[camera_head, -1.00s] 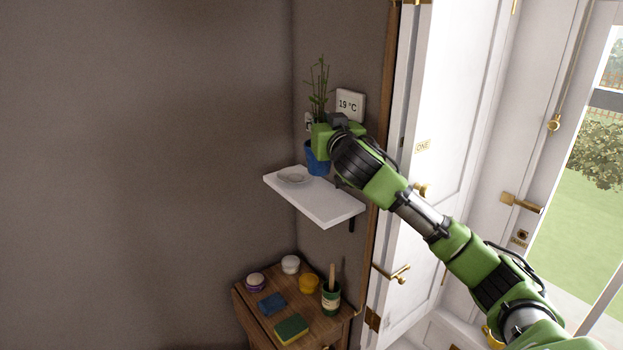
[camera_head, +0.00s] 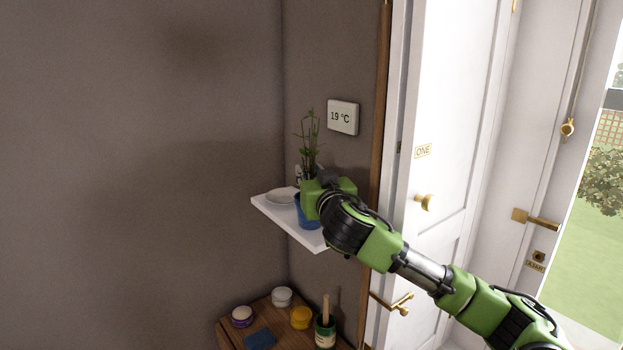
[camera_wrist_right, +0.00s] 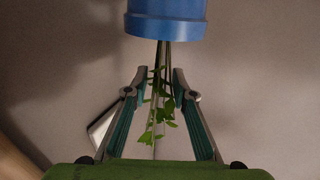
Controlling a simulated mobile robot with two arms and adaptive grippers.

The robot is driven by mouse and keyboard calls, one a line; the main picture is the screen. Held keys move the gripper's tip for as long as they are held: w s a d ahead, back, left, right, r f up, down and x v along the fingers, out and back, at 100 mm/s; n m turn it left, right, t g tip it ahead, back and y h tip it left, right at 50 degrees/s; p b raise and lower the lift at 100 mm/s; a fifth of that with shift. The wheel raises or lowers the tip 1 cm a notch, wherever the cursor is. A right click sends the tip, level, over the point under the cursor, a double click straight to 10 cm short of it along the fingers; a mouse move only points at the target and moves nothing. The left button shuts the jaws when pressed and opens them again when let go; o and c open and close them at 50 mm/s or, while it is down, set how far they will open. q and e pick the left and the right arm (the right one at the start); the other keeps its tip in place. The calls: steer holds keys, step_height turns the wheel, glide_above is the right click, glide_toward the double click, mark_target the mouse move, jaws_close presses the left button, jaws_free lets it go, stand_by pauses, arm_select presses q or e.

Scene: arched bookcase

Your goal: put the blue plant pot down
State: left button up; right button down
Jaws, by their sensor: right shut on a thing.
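The blue plant pot (camera_head: 305,214) with thin green stems is upright at the white wall shelf (camera_head: 287,222), right of a small dish. The right gripper (camera_head: 322,194) covers part of it in the head view. In the right wrist view, the pot (camera_wrist_right: 167,15) shows upside down at the top, and its leafy stems run between the fingers of the right gripper (camera_wrist_right: 160,75). The right gripper is shut on the plant pot. The pot's base is low against the shelf, but I cannot tell whether it touches. The left gripper is out of view.
A shallow dish (camera_head: 281,197) lies on the shelf's left part. A wooden cabinet (camera_head: 232,328) below holds jars, a blue sponge (camera_head: 260,339) and a can with a brush (camera_head: 325,332). A white door (camera_head: 450,120) stands right.

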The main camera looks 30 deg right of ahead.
steer(key=c, duration=2.1)
jaws_free()
steer(key=shift+a+f, duration=0.1)
steer(key=o, duration=0.4)
steer(key=shift+s+a+r, duration=0.3)
steer(key=shift+a, duration=0.05)
steer(key=shift+f, duration=0.2)
steer(key=b+v, duration=0.3)
steer(key=v, duration=0.8)
steer(key=shift+s+b, duration=0.3)
steer(key=shift+s, duration=0.1)
steer(key=shift+r, duration=0.1)
